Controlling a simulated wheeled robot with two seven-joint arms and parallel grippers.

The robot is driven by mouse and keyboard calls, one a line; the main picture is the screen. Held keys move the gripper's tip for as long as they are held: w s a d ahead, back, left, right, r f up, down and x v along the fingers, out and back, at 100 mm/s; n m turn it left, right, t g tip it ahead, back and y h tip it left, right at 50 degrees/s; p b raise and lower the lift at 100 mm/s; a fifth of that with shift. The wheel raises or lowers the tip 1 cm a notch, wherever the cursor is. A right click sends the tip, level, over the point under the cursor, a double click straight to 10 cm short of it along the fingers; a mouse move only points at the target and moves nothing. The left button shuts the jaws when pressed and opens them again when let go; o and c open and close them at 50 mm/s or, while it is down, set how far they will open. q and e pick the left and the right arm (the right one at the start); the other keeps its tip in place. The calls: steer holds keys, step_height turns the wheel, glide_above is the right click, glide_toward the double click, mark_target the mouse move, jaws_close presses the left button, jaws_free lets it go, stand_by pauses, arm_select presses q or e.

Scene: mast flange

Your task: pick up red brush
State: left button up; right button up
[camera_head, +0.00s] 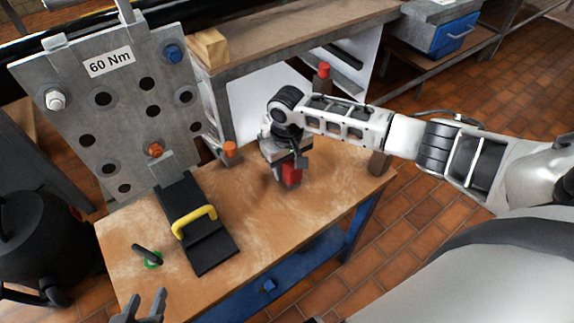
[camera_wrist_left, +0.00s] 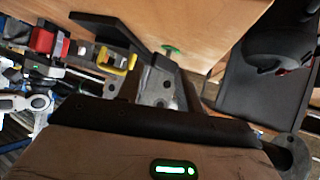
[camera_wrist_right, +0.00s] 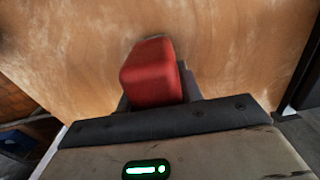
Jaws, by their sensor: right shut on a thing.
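The red brush (camera_head: 291,175) is at the right part of the wooden workbench (camera_head: 262,240), under my right gripper (camera_head: 286,170). In the right wrist view the red brush (camera_wrist_right: 150,72) shows as a red block between the fingers of my right gripper (camera_wrist_right: 155,90), which is shut on it. I cannot tell whether the brush touches the bench top. My left gripper (camera_head: 143,306) is open and empty, low at the bench's front left edge.
A perforated plate with bolts (camera_head: 120,110) stands behind. Orange (camera_head: 230,149) and red-topped (camera_head: 323,71) posts stand near my right arm.

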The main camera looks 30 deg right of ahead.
step_height(320, 180, up, 4)
steer(key=shift+w+r, duration=0.1)
steer(key=s+a+r+p, duration=0.2)
steer(key=s+a+r, duration=0.6)
steer(key=s, duration=0.3)
steer(key=shift+s+r+p, duration=0.3)
steer(key=shift+s+r, duration=0.1)
steer(key=shift+r, duration=0.25)
